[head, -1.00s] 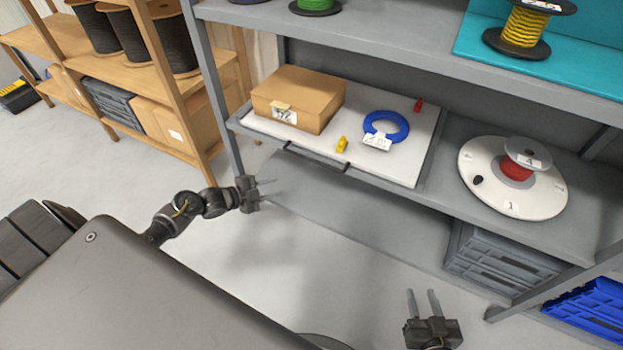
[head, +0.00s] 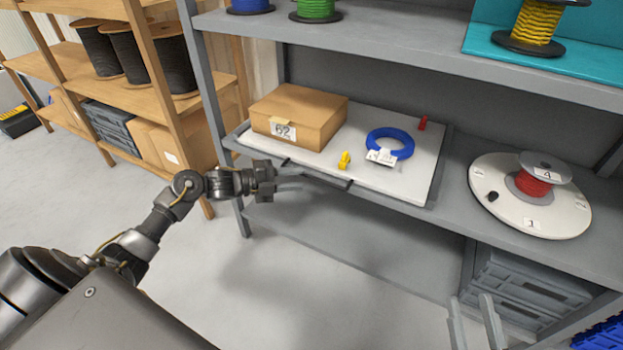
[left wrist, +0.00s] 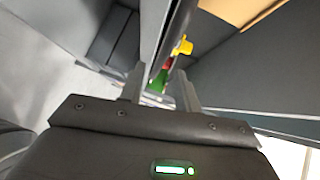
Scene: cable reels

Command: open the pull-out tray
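The pull-out tray (head: 408,186) is a white board with a grey rim on the grey shelf. A dark bar handle (head: 322,178) runs along its front edge. My left gripper (head: 288,178) is at the handle's left part, fingers pointing right toward it. In the left wrist view the fingers of my left gripper (left wrist: 160,88) are apart, with a grey edge between or just beyond them. I cannot tell whether they touch the handle. My right gripper (head: 474,318) is open and empty at the bottom, below the shelf and away from the tray.
On the tray are a cardboard box (head: 298,112), a blue cable ring (head: 390,140), a yellow piece (head: 344,160) and a red piece (head: 422,122). A white turntable (head: 490,200) with a red reel stands to the right. Grey crates (head: 520,285) are below. A wooden rack (head: 190,125) stands left.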

